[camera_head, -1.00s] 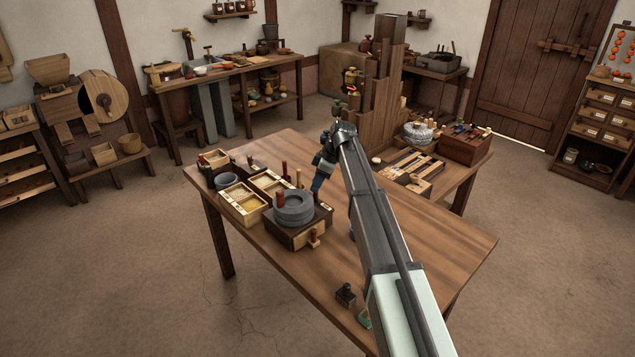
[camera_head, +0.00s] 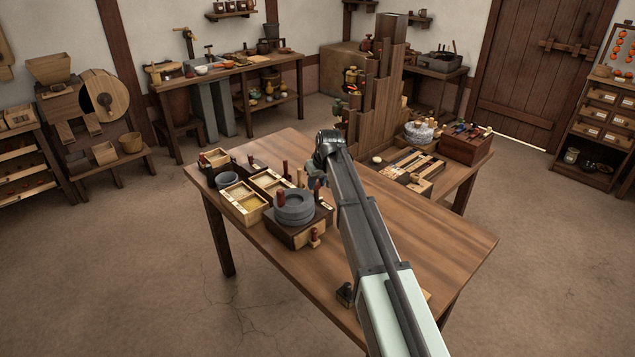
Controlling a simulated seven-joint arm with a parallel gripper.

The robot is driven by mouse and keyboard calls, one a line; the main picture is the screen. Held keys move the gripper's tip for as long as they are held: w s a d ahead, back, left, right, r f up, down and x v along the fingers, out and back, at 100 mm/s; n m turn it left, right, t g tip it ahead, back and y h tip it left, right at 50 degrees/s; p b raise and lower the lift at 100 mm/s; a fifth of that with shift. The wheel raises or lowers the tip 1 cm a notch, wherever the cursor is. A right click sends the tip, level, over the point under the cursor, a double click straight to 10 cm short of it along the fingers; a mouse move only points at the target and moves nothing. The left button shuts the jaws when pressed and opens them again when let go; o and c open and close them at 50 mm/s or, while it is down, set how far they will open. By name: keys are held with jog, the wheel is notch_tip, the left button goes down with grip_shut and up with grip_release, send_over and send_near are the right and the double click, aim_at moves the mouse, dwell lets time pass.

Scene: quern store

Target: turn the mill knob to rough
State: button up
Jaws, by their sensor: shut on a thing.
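The mill is a pair of round grey stones (camera_head: 296,209) on a dark wooden box (camera_head: 290,234) on the near table. A red-brown upright handle (camera_head: 281,199) stands on the stones. A small red-brown peg (camera_head: 314,237) shows on the front face of the box, clear of my gripper. My gripper (camera_head: 317,187) points down at the far right corner of the mill, beside a small pale plate (camera_head: 327,206). It is shut, apparently on the mill knob there. The fingertips and the knob are largely hidden, so the knob's setting cannot be read.
Wooden boxes with yellowish contents (camera_head: 241,201) and a grey bowl (camera_head: 228,180) stand left of the mill. A stepped wooden tower (camera_head: 378,95) rises behind my arm. A small dark object (camera_head: 345,294) lies near the table's front edge.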

jog(key=m+h, duration=0.1)
jog(key=m, duration=0.2)
jog(key=m+h, duration=0.1)
jog(key=m, duration=0.2)
jog(key=shift+a+m+t+h, duration=0.2)
jog(key=shift+m+t+h, duration=0.1)
dwell(0.4)
jog(key=o, duration=1.1)
jog(key=shift+c, duration=0.2)
jog(key=shift+s+r, duration=0.1)
jog(key=v, duration=1.3)
jog(key=shift+r, duration=0.3)
jog(key=shift+a, duration=0.1)
